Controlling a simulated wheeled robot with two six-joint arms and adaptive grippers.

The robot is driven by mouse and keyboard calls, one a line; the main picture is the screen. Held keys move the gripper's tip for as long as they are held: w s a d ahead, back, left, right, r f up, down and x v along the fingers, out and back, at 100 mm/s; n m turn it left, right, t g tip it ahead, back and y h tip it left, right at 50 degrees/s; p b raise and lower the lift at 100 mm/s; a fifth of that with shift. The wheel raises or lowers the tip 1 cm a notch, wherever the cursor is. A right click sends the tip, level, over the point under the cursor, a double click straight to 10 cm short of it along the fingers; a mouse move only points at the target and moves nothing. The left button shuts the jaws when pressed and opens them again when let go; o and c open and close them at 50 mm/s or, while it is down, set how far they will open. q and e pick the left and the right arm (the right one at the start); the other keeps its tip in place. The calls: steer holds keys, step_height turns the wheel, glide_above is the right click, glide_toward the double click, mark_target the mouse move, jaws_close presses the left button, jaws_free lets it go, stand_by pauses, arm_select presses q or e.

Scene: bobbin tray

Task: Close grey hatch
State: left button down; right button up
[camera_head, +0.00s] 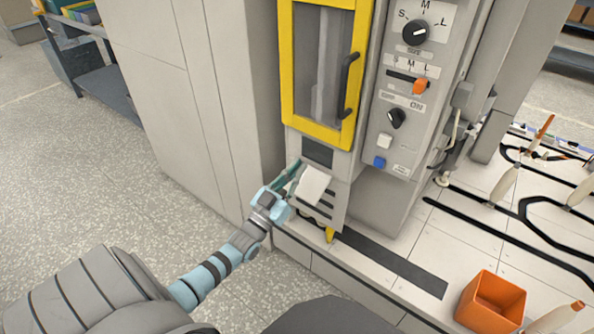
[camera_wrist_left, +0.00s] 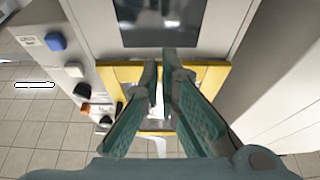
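A grey slotted panel (camera_head: 327,212), which looks like the hatch, is low on the machine below a dark window (camera_head: 318,152). It seems to tilt outward from the front, though its hinge side is unclear. A white piece (camera_head: 312,185) shows in front of its upper part. My left gripper (camera_head: 291,174) is at the panel's upper left, with no clear contact. In the left wrist view the teal fingers of my left gripper (camera_wrist_left: 160,68) are apart with a narrow gap, and nothing is clearly held. The dark window (camera_wrist_left: 160,22) shows beyond them. My right gripper is out of view.
A yellow-framed door (camera_head: 288,60) with a black handle (camera_head: 349,85) stands above. A control panel (camera_head: 398,110) with knobs is on its right. An orange bin (camera_head: 491,302) stands on the white worktop. Grey cabinets (camera_head: 190,95) stand left; the floor (camera_head: 90,190) is clear.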

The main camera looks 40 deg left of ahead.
arm_select(q)
steer(key=c, duration=2.3)
jaws_free()
steer(key=o, duration=0.9)
steer(key=shift+o, duration=0.2)
steer(key=v, duration=1.2)
